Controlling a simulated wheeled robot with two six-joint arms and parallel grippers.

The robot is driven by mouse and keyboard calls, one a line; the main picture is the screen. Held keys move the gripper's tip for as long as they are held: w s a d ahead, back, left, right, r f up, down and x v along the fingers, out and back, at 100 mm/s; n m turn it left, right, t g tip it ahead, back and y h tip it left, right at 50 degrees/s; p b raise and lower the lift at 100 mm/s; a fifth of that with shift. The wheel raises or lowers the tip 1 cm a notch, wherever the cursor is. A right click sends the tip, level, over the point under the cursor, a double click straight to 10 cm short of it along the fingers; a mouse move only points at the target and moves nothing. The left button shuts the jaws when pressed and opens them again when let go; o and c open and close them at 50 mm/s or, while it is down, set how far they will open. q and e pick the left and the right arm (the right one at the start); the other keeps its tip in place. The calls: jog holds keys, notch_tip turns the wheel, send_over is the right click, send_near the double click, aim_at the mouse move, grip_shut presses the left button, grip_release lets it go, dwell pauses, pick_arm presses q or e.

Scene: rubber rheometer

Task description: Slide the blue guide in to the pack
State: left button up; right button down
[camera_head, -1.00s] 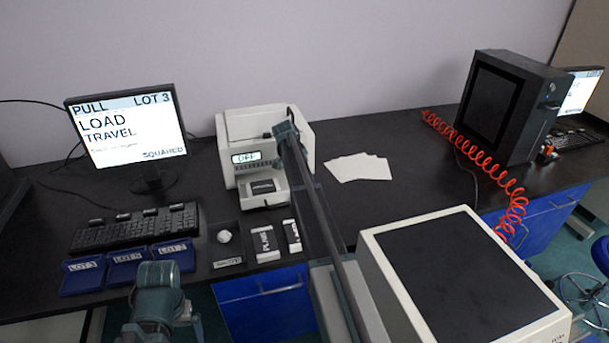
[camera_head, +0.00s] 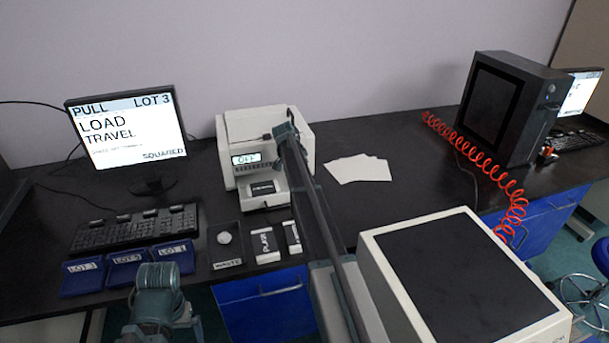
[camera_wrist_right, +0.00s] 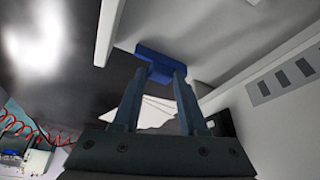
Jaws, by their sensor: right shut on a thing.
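The blue guide (camera_wrist_right: 157,63) shows in the right wrist view as a small blue block at the fingertips. In the head view my right arm reaches to the white instrument (camera_head: 240,125), whose display reads OFF, and the guide is hidden there. I cannot pick out the pack with certainty. Part of my left arm shows at the bottom left, but its fingertips do not.
Blue LOT trays (camera_head: 126,268), a keyboard (camera_head: 135,230), a waste tray (camera_head: 227,264) and two small labelled boxes (camera_head: 264,244) lie left of my right arm. White sheets (camera_head: 358,169) lie right of the instrument. A large white box (camera_head: 455,275) stands front right.

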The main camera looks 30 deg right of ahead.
jog(key=shift+a, duration=0.1)
dwell(0.6)
jog(key=a, duration=0.2)
jog(key=w+a, duration=0.1)
jog(key=a, duration=0.2)
jog(key=w+a, duration=0.1)
jog(key=a, duration=0.1)
jog(key=shift+a, duration=0.25)
jog(key=shift+c, duration=2.2)
grip_release()
jog(key=shift+s, duration=0.1)
jog(key=w+p+v, duration=0.1)
jog(key=p+v, duration=1.2)
jog(key=shift+s+r, duration=0.45)
